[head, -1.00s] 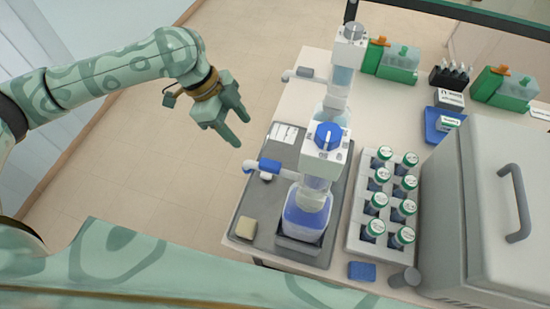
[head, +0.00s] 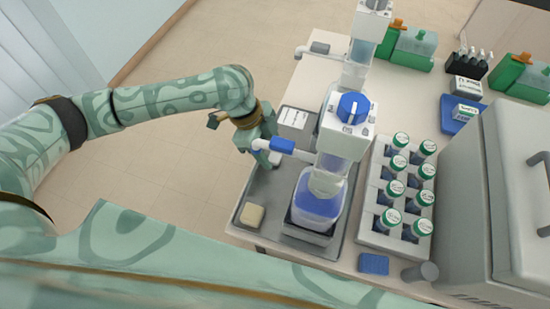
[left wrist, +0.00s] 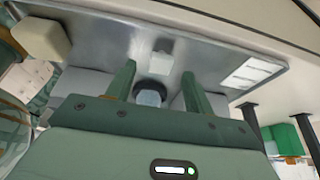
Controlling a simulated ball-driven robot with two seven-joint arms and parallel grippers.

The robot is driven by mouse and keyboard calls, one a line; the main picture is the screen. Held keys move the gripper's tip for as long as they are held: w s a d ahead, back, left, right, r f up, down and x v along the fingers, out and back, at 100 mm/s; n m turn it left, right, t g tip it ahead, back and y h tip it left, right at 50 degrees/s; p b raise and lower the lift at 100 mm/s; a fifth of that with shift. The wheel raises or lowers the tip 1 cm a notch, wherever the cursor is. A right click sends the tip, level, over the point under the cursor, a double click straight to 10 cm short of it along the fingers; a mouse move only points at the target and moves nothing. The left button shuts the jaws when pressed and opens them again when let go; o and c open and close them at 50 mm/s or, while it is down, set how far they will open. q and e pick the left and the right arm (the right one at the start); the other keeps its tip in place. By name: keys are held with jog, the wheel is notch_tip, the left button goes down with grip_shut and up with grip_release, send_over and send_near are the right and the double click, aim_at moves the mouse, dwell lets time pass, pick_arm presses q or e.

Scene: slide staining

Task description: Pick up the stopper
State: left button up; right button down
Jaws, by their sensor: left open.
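My left gripper (head: 262,138) is over the grey tray (head: 262,184), next to the blue valve handle (head: 282,145), which partly covers it in the head view. In the left wrist view my left gripper (left wrist: 158,82) has its two green fingers spread. A pale bluish round piece (left wrist: 149,94) shows between them, with a small white block (left wrist: 160,63) just beyond it. I cannot tell for sure which of these is the stopper, or whether the fingers touch it. No stopper shows clearly in the head view. My right gripper is not in view.
A dispenser with a blue knob (head: 353,107) and blue-based bottle (head: 318,198) stands on the tray's right part. A beige block (head: 252,215) and white slides (head: 293,117) lie on the tray. A vial rack (head: 367,236) and grey cabinet (head: 505,190) stand to the right.

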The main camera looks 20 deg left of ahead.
pick_arm(q)
jog(key=shift+x, duration=1)
jog(key=shift+f, duration=0.2)
jog(key=shift+r, duration=0.1)
jog(key=c, duration=1)
jog(key=shift+c, duration=0.6)
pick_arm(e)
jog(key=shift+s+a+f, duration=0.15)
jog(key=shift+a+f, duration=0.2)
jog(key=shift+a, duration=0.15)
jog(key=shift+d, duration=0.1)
